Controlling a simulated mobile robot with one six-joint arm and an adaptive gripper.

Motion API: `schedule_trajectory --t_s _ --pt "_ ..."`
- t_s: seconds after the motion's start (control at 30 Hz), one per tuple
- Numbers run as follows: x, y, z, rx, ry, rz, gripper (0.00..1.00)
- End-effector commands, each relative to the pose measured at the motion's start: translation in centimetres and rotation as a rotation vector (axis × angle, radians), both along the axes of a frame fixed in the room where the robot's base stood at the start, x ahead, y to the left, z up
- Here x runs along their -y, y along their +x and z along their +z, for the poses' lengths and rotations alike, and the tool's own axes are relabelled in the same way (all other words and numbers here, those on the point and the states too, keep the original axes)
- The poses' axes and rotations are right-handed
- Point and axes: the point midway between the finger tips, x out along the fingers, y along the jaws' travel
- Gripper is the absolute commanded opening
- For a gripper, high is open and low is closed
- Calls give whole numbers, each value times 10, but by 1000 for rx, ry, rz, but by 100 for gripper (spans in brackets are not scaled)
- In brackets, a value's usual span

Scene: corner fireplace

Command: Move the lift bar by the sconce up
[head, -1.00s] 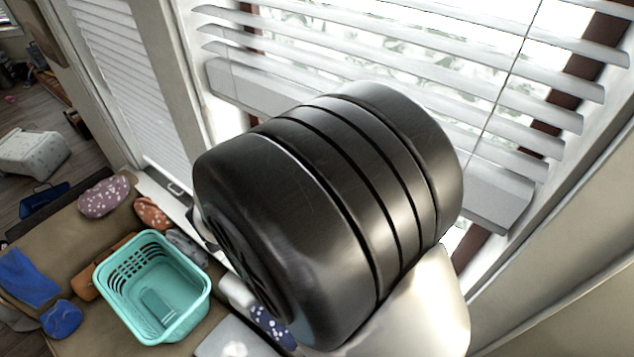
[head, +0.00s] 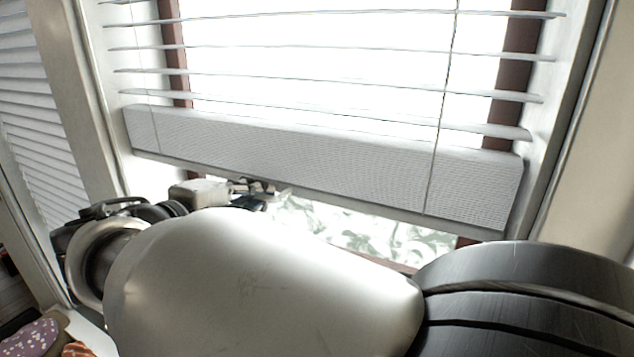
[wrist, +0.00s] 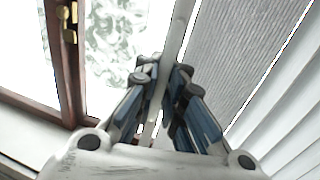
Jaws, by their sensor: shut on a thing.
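The lift bar (head: 330,172) is the wide pale grey bottom rail of the window blind. It hangs across the window in the head view, sloping down to the right, with bare glass below it. In the wrist view the bar (wrist: 238,62) is a ribbed grey face with a pale edge. My gripper (wrist: 162,74) is shut on that pale edge, which runs between its fingertips. In the head view my gripper (head: 262,190) is small and partly hidden behind my arm, at the bar's lower edge. No sconce can be made out.
Thin white slats (head: 330,90) hang above the bar. Dark red-brown window framing (head: 515,60) stands behind them, and it also shows in the wrist view (wrist: 62,60) with brass hardware. A second blind (head: 40,120) is at the left. My arm covers the lower middle.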

Motion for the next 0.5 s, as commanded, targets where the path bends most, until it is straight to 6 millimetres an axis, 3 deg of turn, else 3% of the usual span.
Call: schedule_trajectory --t_s 0.27,0.3,0.5 --pt "-1 0 9 16 2 2 0" --pt "-1 0 9 17 1 2 8" --pt "-1 0 8 15 2 2 22"
